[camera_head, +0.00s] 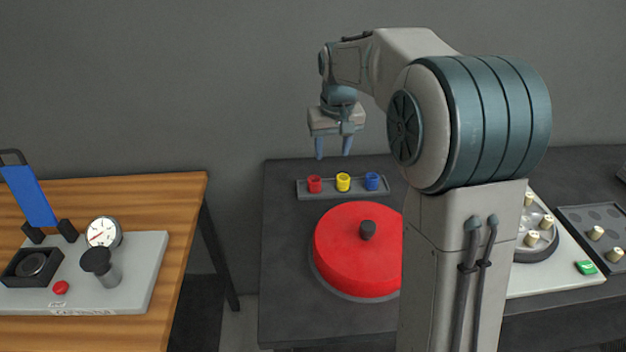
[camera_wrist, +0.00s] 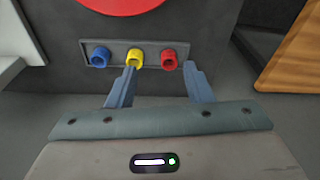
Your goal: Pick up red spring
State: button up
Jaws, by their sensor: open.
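The red spring (camera_head: 315,184) stands at the left end of a grey tray (camera_head: 357,195) at the back of the dark table. A yellow spring (camera_head: 343,182) and a blue spring (camera_head: 372,181) stand beside it in the same tray. My gripper (camera_head: 334,156) is open and empty above the tray, pointing down. In the wrist view the red spring (camera_wrist: 168,59) shows beyond and between the blue fingertips (camera_wrist: 160,66), nearer the right finger. The yellow spring (camera_wrist: 136,59) is partly behind the left fingertip, and the blue spring (camera_wrist: 99,56) is further left.
A large red disc (camera_head: 350,260) with a black knob lies in front of the tray. A wooden table (camera_head: 185,215) with a gauge fixture stands at left, across a gap. My arm column hides part of the dark table (camera_head: 285,300). A device with several cream pegs stands at right.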

jog(key=w+a+f, duration=0.3)
jog(key=w+f, duration=0.2)
jog(key=w, duration=0.4)
send_over(314, 179)
jog(key=shift+n, duration=0.3)
jog(key=f, duration=0.8)
jog(key=shift+s+a+f+p, duration=0.1)
jog(key=shift+s+f+p, duration=0.05)
jog(key=shift+s+p, duration=0.2)
jog(key=shift+w+f+p, duration=0.2)
jog(key=shift+f+p, duration=0.2)
jog(key=shift+f, duration=1)
jog(key=shift+w+f+p, duration=0.15)
jog(key=shift+f+p, duration=0.2)
jog(key=shift+f, duration=1)
jog(key=c, duration=0.8)
